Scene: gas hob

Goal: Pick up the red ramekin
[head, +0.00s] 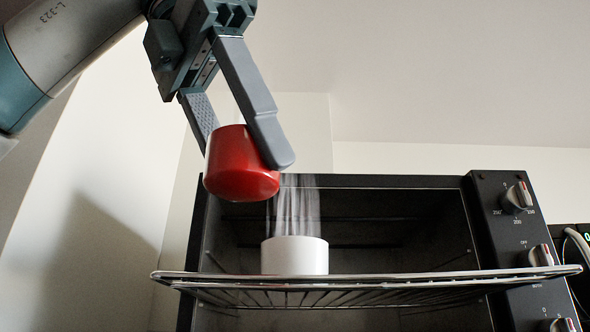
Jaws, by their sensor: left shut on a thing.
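The red ramekin (236,166) is held in the air between the fingers of my left gripper (240,148), which is shut on it. The ramekin hangs tilted, above and slightly left of a white ramekin-like cup (295,256). The red ramekin is clear of the wire rack (374,276) below it. My right gripper does not show in the head view.
The white cup stands on the wire rack, which sticks out of an open black toaster oven (484,230). Pale vapour-like streaks (294,208) rise above the cup. Knobs (517,198) line the oven's right side. A pale wall is behind.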

